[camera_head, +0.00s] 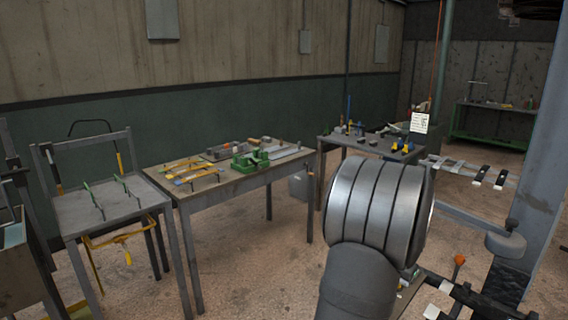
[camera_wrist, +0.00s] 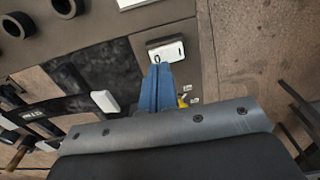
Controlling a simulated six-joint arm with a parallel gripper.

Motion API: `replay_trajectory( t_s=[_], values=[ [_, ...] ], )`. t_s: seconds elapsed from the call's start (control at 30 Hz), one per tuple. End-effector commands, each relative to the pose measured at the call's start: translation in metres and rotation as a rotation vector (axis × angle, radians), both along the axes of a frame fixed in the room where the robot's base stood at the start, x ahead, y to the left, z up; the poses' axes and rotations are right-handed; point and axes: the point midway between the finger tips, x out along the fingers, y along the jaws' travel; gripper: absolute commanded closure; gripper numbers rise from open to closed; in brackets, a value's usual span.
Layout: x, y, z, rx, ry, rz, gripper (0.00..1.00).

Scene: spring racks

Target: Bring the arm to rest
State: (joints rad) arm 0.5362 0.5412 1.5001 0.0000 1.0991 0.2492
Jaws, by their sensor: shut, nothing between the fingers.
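My gripper (camera_wrist: 157,88) shows in the wrist view as two blue fingers pressed together, with nothing between them. The fingers point at a grey-brown surface, and a white tag or plate (camera_wrist: 166,50) with a dark ring mark lies just past their tips. I cannot tell how far the tips are from it. In the head view, a thick grey link of my arm (camera_head: 375,205) stands at the right of centre. My gripper is hidden in that view.
A workbench (camera_head: 240,186) with a green vise (camera_head: 250,160) and yellow tools stands left of my arm. A smaller grey table (camera_head: 108,208) stands farther left. Another table (camera_head: 345,141) is behind my arm. A blue-grey pillar (camera_head: 545,170) rises at the right.

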Motion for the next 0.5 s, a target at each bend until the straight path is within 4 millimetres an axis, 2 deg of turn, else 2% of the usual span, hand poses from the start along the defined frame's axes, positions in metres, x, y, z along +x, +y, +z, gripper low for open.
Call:
replay_trajectory(
  t_s=[0.1,0.5],
  values=[
    [0.000,0.000,0.027,-0.001,-0.003,-0.001,1.00],
    [0.005,0.003,0.106,-0.001,-0.002,0.001,1.00]
  ],
)
